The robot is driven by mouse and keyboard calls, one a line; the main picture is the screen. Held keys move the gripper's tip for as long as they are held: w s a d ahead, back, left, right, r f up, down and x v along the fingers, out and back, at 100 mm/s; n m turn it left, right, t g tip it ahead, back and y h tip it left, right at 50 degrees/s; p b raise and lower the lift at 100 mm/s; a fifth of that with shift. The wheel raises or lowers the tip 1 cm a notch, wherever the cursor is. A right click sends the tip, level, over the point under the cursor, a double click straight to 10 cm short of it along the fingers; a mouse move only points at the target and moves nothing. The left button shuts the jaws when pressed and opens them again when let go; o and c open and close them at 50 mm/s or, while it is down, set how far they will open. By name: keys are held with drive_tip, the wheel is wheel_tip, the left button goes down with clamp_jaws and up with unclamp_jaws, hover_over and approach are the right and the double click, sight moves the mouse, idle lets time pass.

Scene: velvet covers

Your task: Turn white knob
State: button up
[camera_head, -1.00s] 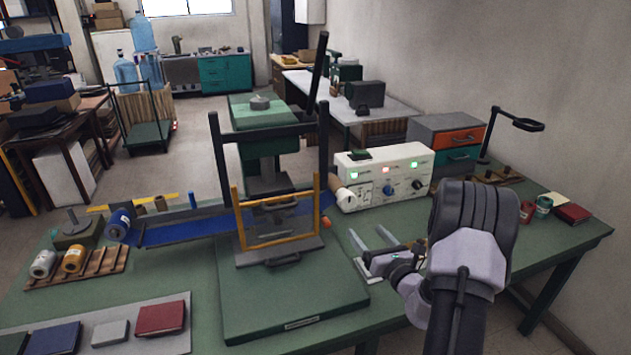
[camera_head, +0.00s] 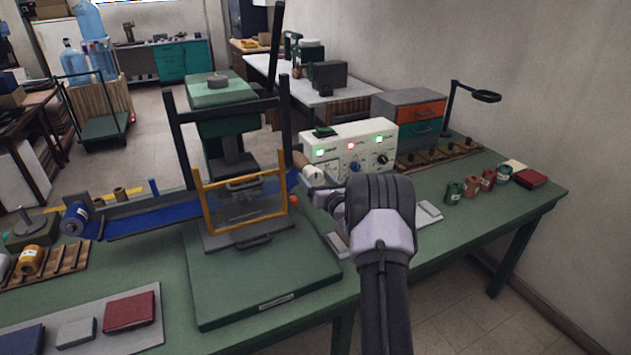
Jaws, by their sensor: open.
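The white control box (camera_head: 348,145) stands on the green bench in the head view. Its front has small lit lamps above and a row of knobs below. The white knob (camera_head: 331,168) is at the left of the row, small and pale against the white panel. A blue knob (camera_head: 355,166) and a black knob (camera_head: 382,160) are to its right. My gripper (camera_head: 318,181) is open, in front of the lower left of the box. It overlaps that corner in the picture. I cannot tell whether its fingers touch the white knob.
A press with a yellow guard frame (camera_head: 203,207) stands left of my gripper. The bench (camera_head: 450,230) is clear at front right.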

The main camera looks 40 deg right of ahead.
drive_tip(key=c, duration=1.4)
drive_tip(key=shift+o, duration=0.2)
drive_tip(key=n+b, duration=0.1)
drive_tip(key=n, duration=0.1)
drive_tip(key=n+b, duration=0.3)
drive_tip(key=b, duration=0.1)
drive_tip(key=shift+f+n, duration=0.25)
drive_tip(key=shift+n, duration=0.15)
drive_tip(key=n+b, duration=0.3)
drive_tip(key=shift+r+n+b, duration=0.1)
drive_tip(key=shift+n+b, duration=1.4)
drive_tip(key=shift+b, duration=0.05)
drive_tip(key=shift+r, duration=0.1)
